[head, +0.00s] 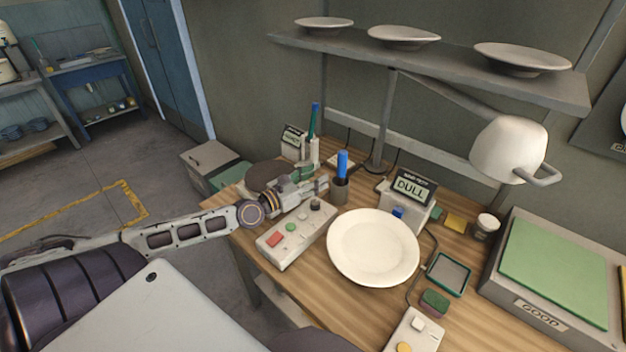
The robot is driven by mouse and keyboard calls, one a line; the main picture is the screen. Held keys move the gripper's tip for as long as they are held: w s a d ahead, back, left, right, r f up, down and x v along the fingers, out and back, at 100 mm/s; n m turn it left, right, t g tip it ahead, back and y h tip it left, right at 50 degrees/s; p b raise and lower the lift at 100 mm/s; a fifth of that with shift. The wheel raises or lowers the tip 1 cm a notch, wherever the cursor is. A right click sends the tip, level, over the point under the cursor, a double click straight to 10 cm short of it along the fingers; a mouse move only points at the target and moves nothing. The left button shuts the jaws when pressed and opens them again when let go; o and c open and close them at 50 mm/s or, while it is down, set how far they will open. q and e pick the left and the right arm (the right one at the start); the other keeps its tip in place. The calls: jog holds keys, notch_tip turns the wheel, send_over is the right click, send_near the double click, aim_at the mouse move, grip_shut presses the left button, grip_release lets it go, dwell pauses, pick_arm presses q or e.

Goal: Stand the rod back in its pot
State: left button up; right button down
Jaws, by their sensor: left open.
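A thick blue rod (342,164) stands upright in a small dark pot (340,191) near the back of the wooden table. My left gripper (322,186) is open, just left of the pot, with its fingertips pointing at it. I cannot tell whether a fingertip touches the pot. A thinner green rod with a blue top (313,122) stands upright in a pale holder (313,152) behind my left gripper. My right gripper is not in view.
A white plate (374,247) lies right of a button box (296,234). A box with a "DULL" display (410,187) stands behind the plate. A lamp (508,149) overhangs the back right. A "GOOD" box with a green pad (553,270) fills the right. A plate shelf (440,66) is above.

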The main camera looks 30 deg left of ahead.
pick_arm(q)
jog(key=shift+s, duration=0.15)
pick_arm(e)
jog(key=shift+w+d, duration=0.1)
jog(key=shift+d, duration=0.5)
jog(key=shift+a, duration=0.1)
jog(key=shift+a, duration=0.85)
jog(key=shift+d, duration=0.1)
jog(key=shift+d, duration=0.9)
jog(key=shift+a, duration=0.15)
